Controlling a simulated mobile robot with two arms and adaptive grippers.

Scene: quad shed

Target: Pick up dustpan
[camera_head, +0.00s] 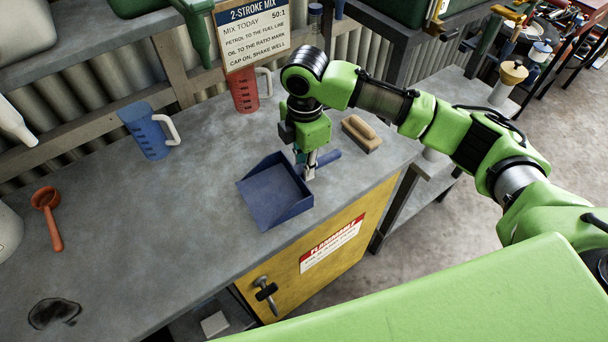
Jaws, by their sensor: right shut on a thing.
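A blue dustpan (274,194) lies on the grey workbench near its front edge, its open pan to the left and its short handle (329,158) pointing up and right. My right gripper (308,172) reaches down from above at the handle end of the pan. Its fingers are shut on the dustpan where the handle meets the pan. The dustpan appears to be resting on or very close to the bench top. My left gripper is not in view.
A wooden brush (361,134) lies just beyond the handle. A blue jug (150,132), a red jug (243,90) and an orange scoop (48,217) are on the workbench (160,230). A sign (252,30) stands behind. A yellow cabinet (320,250) is below the front edge.

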